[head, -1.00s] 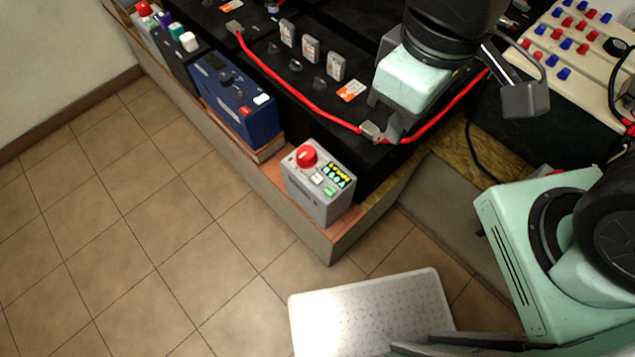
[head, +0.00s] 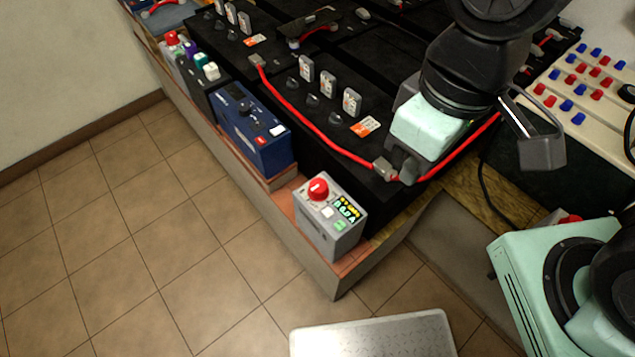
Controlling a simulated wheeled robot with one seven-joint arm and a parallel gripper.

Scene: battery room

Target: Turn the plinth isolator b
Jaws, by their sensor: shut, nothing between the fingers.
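A grey box with a red rotary knob (head: 318,189) on top stands at the near corner of the wooden plinth (head: 338,283). Its face also carries a lit yellow display, a white button and a green button. A similar red knob (head: 172,38) shows on a box at the far left end of the plinth. No label that I can read tells which is isolator b. My gripper (head: 407,172) is shut and empty. It points down over the black batteries, right of and behind the near grey box, apart from its knob. Its fingertips appear close to a red cable's end.
A blue box (head: 250,130) stands on the plinth left of the grey box. The red cable (head: 315,128) runs over the black batteries. A white panel with red and blue terminals (head: 575,85) is at right. A metal plate (head: 375,338) lies on the tiled floor, clear at left.

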